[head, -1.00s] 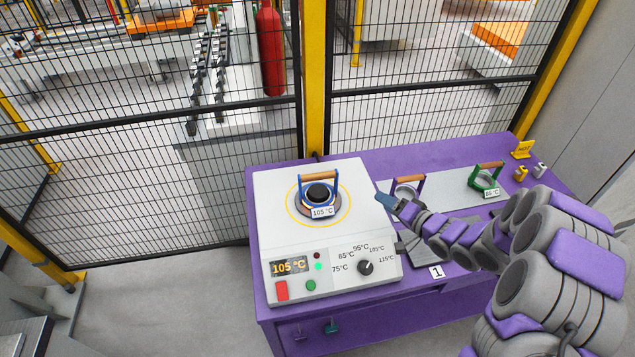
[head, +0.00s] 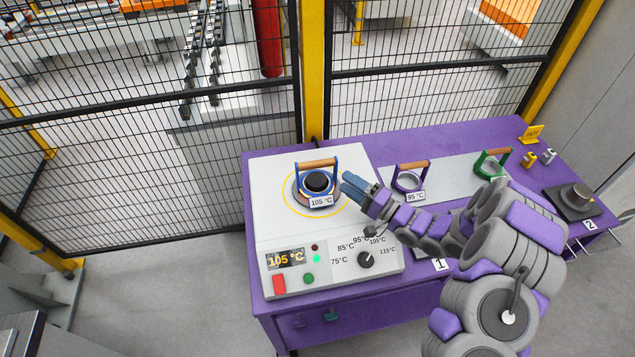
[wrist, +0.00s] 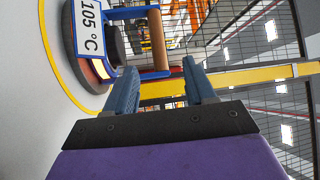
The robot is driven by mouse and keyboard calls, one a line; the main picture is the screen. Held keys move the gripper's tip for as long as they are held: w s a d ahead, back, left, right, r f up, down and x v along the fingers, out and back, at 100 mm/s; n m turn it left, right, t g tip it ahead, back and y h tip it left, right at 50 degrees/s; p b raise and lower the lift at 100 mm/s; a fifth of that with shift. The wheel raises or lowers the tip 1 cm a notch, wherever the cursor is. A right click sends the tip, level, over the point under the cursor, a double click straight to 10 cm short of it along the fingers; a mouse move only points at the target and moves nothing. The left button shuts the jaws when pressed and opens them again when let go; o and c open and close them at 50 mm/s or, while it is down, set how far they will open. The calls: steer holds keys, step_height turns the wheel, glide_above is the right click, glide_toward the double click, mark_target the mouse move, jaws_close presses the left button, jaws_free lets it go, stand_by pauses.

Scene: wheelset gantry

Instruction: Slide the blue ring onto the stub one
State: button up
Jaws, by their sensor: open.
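The blue ring (head: 303,184) with a wooden-topped handle and a "105 °C" tag sits around the dark core of the heater (head: 268,232). It also shows in the wrist view (wrist: 80,35), with its wooden handle bar (wrist: 158,38) ahead of the fingers. My gripper (head: 347,183) is open and empty, just right of the ring; its two blue fingers (wrist: 160,90) show in the wrist view, apart from the handle. The label "1" (head: 439,265) shows at the table front; the stub beside it is hidden behind my arm.
A purple ring (head: 408,180) tagged "95 °C" and a green ring (head: 490,163) stand on a grey plate to the right. A dark stub (head: 575,196) stands by label "2" (head: 590,226). A mesh fence (head: 420,95) runs behind the purple table (head: 465,145).

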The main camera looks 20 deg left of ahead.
mark_target(314, 167)
steer(key=b+x, duration=0.1)
steer(key=x, duration=0.4)
steer(key=shift+s+a+f, duration=0.1)
steer(key=shift+f, duration=0.05)
steer(key=shift+w+a, duration=0.3)
steer(key=shift+a, duration=0.35)
steer(key=shift+w+a+b, duration=0.1)
steer(key=shift+a+b, duration=0.4)
steer(key=shift+a, duration=0.55)
steer(key=shift+w+a+b, duration=0.15)
steer(key=shift+a+b, duration=0.3)
steer(key=shift+a, duration=0.6)
steer(key=shift+w+a+r, duration=0.25)
steer(key=shift+a, duration=0.25)
steer(key=shift+c, duration=0.4)
steer(key=c, duration=0.9)
jaws_close()
steer(key=shift+s+f, duration=0.1)
steer(key=shift+f, duration=0.1)
